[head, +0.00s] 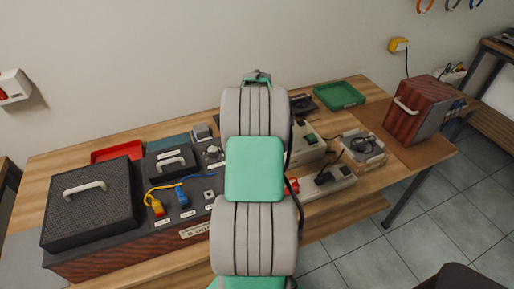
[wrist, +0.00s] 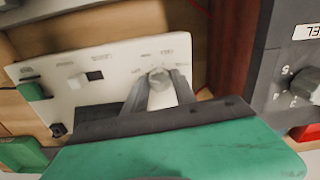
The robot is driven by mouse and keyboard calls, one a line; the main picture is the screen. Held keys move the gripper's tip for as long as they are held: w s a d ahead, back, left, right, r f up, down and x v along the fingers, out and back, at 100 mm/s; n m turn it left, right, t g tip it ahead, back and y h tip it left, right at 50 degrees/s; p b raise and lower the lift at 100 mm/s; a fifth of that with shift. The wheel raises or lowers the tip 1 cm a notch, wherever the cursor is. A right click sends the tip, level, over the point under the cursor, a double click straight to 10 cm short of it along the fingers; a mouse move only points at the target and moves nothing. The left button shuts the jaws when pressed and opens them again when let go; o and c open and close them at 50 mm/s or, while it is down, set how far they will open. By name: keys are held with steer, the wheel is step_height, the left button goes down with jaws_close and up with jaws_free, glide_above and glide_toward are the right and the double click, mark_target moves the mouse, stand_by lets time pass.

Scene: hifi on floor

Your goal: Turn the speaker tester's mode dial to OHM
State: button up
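The speaker tester, as I take it, is the unit with a white panel (wrist: 110,68) in the wrist view, with a green switch (wrist: 32,90) and a small dark window. Its round, light mode dial (wrist: 158,78) sits between the two dark fingers of my gripper (wrist: 159,82). The fingers stand apart, one on each side of the dial; I cannot tell whether they touch it. The dial lettering is too blurred to read. In the head view a pale unit with a green switch (head: 305,147) shows beside my arm, which hides my gripper and the dial.
A dark unit with a numbered knob (wrist: 304,86) stands right of the tester in the wrist view. On the wooden bench (head: 60,170) are a black mesh box (head: 92,208), a red tray (head: 115,151), a green tray (head: 339,95), a red-brown case (head: 425,110) and a power strip (head: 325,181).

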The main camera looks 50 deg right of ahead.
jaws_close()
steer(key=shift+m, duration=0.4)
steer(key=m, duration=0.3)
steer(key=shift+m+b, duration=0.3)
steer(key=shift+b, duration=0.05)
steer(key=shift+m, duration=2.2)
steer(key=shift+o, duration=2.3)
jaws_free()
step_height(320, 180, up, 8)
steer(key=shift+f+b, duration=0.1)
steer(key=shift+b, duration=0.45)
